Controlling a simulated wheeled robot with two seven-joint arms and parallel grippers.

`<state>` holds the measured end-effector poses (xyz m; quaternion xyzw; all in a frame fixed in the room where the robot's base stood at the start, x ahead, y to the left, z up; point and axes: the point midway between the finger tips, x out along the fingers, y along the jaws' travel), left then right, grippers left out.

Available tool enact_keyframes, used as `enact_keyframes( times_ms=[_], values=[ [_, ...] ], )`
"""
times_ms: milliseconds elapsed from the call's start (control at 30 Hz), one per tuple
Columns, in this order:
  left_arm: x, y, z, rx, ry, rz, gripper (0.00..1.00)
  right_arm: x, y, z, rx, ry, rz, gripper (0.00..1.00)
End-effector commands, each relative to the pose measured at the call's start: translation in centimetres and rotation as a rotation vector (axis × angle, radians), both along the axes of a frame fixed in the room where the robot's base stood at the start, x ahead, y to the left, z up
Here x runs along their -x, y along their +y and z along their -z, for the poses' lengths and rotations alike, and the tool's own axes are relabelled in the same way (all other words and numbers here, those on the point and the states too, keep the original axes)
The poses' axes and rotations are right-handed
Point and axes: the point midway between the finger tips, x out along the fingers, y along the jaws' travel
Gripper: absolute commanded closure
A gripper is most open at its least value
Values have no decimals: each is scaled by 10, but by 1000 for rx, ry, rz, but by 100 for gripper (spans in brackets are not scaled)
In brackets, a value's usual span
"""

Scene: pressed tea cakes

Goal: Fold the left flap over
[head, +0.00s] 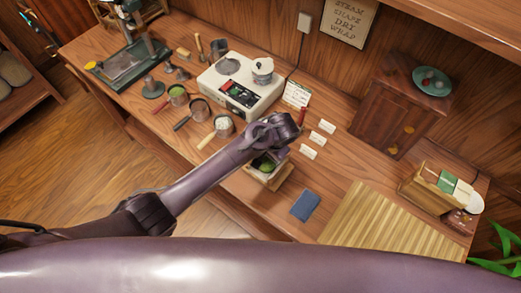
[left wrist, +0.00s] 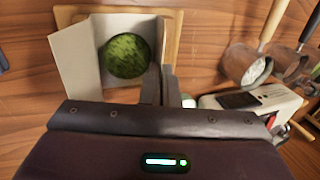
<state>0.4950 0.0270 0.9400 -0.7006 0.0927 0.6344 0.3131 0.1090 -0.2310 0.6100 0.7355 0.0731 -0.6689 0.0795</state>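A round green tea cake (left wrist: 127,56) sits in an open white wrapper (left wrist: 80,62) on a wooden board (left wrist: 176,22). In the head view the cake (head: 267,166) is partly hidden by my left arm. The wrist picture is turned relative to the head view, so the left flap (left wrist: 160,42) shows at the right of the cake, standing up nearly edge-on. My left gripper (left wrist: 161,88) has its two fingers close together at the lower end of this flap. Whether they clamp it cannot be told. The opposite flap stands spread outward. My right gripper is not in view.
Small white cards (head: 309,152) lie right of my gripper. A blue cloth (head: 305,204) and a slatted mat (head: 385,228) lie to the right. A wooden cabinet (head: 395,105) stands at the back.

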Motion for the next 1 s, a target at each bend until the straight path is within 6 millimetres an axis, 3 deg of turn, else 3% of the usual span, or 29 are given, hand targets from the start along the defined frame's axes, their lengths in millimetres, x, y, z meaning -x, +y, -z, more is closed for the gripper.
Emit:
enact_keyframes(
  times_ms=[333,800,1000],
  values=[
    [5,-10,7,-193,-133,2,100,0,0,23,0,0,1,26],
    [7,-11,6,-233,-161,1,100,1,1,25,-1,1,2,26],
    [7,-11,6,-233,-160,-1,76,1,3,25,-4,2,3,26]
  ],
)
